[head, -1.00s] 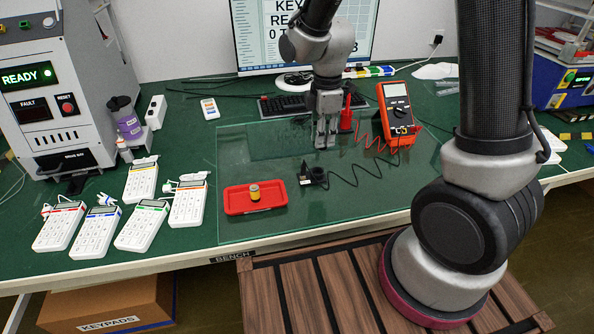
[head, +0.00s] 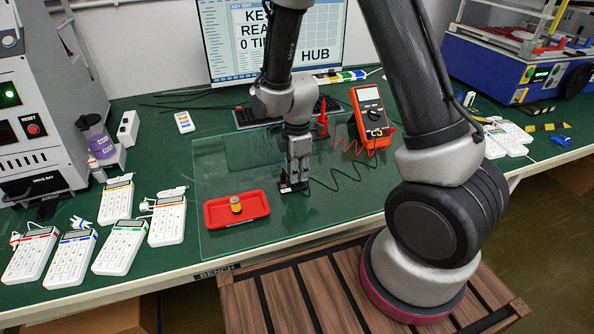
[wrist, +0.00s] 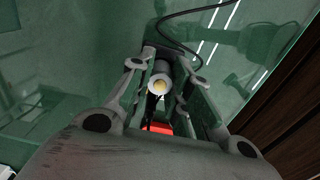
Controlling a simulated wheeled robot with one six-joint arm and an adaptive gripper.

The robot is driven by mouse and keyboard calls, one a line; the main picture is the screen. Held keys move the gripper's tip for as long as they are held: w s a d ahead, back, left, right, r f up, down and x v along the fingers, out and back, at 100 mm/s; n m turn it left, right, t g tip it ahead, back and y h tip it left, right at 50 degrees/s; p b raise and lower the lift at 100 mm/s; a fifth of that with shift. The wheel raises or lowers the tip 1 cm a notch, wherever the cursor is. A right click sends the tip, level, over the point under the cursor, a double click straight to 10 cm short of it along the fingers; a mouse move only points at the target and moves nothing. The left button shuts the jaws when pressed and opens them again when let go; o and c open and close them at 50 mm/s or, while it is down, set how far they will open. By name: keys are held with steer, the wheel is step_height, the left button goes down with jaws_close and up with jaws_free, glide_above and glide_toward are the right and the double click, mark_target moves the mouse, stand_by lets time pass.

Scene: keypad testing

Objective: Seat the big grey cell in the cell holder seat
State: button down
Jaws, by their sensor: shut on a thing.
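The big grey cell (wrist: 160,83) shows end-on in the wrist view, a grey cylinder with a pale yellowish end, between the fingers of my gripper (wrist: 165,62). My gripper is shut on it. In the head view my gripper (head: 298,172) points down, right at the small black cell holder (head: 288,187) on the glass mat. The fingers hide the cell and much of the holder there. I cannot tell whether the cell touches the seat or is above it.
A red tray (head: 252,210) with a yellow-and-grey cell (head: 236,204) lies left of the holder. A black cable runs right from the holder toward the orange multimeter (head: 372,118). White keypads (head: 167,220) stand at left. The glass mat's front is clear.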

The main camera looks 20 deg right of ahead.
steer(key=shift+f, duration=0.15)
steer(key=c, duration=1.3)
jaws_free()
step_height(320, 180, up, 12)
steer(key=r, duration=0.1)
steer(key=s+d+r+m+t, duration=0.1)
steer(key=s+d+r+m, duration=0.3)
steer(key=d+r+m, duration=0.15)
steer(key=s+d+r+m+t, duration=0.1)
steer(key=s+d+r+m, duration=0.3)
steer(key=r, duration=0.3)
steer(key=s+d+r+m, duration=0.1)
steer(key=s+m, duration=0.1)
steer(key=s, duration=0.1)
steer(key=s+d+r+m+t, duration=0.1)
steer(key=s+d+r+m, duration=0.1)
steer(key=s+m, duration=0.1)
steer(key=s+d+r+m+t, duration=0.1)
steer(key=s+d+r+m, duration=0.1)
steer(key=s, duration=0.3)
steer(key=shift+d+r+m, duration=0.2)
steer(key=shift+m, duration=0.55)
